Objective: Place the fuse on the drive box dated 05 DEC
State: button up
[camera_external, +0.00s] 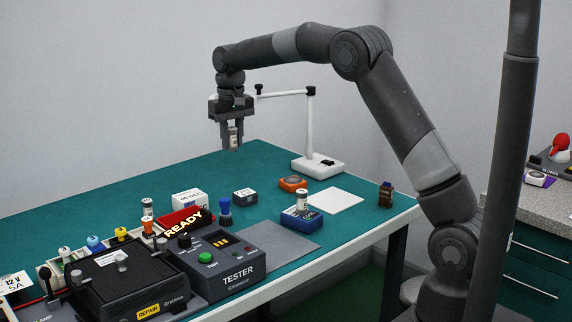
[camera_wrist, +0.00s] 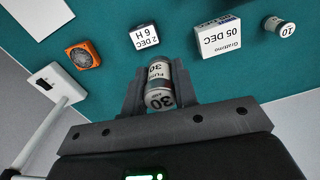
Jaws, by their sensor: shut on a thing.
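My gripper (camera_external: 231,146) is shut on a pale cylindrical fuse (camera_external: 233,136) and holds it upright in the air above the back of the green bench. In the wrist view the fuse (camera_wrist: 159,88) sits between both fingers and reads 30. The drive box dated 05 DEC (camera_wrist: 219,43) is a white block on the bench, up and to the right of the fuse in that view.
A small dark box with a white label (camera_wrist: 144,38) and an orange device (camera_wrist: 83,55) are nearby. A fuse marked 10 (camera_wrist: 280,27) stands beside the dated box. A white lamp stand (camera_external: 317,165) rises to the right. The tester (camera_external: 222,262) crowds the front.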

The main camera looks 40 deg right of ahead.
jog(key=w, duration=0.2)
send_over(189, 195)
notch_tip(189, 195, down, 7)
jog(key=shift+f, duration=2.1)
jog(key=shift+f, duration=0.15)
jog(key=o, duration=1)
